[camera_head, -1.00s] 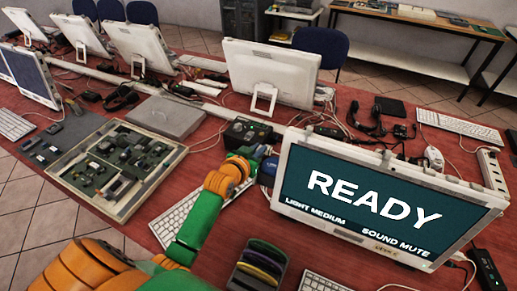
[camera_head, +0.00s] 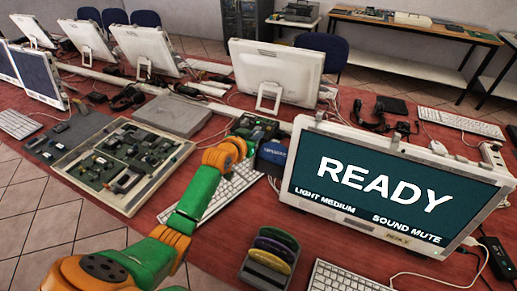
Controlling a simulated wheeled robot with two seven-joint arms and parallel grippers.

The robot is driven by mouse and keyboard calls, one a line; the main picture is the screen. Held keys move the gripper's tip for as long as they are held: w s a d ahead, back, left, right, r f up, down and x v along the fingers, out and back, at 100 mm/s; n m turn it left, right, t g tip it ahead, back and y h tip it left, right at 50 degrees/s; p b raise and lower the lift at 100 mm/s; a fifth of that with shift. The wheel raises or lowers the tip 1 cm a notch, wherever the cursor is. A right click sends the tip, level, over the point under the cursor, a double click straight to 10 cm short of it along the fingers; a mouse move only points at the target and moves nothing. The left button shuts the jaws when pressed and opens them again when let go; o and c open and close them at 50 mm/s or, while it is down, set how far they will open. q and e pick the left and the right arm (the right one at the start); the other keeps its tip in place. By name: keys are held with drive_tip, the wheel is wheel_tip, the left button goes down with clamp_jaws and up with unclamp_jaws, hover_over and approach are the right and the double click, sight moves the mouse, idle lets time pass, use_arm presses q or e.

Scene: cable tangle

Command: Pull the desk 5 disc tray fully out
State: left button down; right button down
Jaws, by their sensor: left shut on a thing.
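My left arm, orange and green, reaches from the bottom left to a dark box (camera_head: 259,127) behind the left edge of the monitor that reads READY. My left gripper (camera_head: 247,143) is small and partly hidden at the near side of this box. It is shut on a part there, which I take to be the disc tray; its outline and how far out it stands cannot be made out. A blue object (camera_head: 272,153) is just right of the gripper. My right gripper is not in view.
The READY monitor (camera_head: 385,188) stands close on the right. A white keyboard (camera_head: 226,192) lies beside my forearm. A rack of coloured discs (camera_head: 270,256) stands in front. An open tray of circuit boards (camera_head: 124,165) lies left. Cables cross the red desk (camera_head: 330,245).

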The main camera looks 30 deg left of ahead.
use_arm(q)
drive_tip(key=shift+a+f, duration=0.1)
drive_tip(key=shift+a, duration=1.1)
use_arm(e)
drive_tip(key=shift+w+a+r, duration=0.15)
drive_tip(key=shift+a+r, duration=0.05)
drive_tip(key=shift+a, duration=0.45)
use_arm(q)
drive_tip(key=c, duration=1.2)
unclamp_jaws()
drive_tip(key=shift+d, duration=0.1)
drive_tip(key=o, duration=0.3)
drive_tip(key=shift+w, duration=0.15)
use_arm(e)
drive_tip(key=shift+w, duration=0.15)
use_arm(q)
drive_tip(key=v, duration=0.7)
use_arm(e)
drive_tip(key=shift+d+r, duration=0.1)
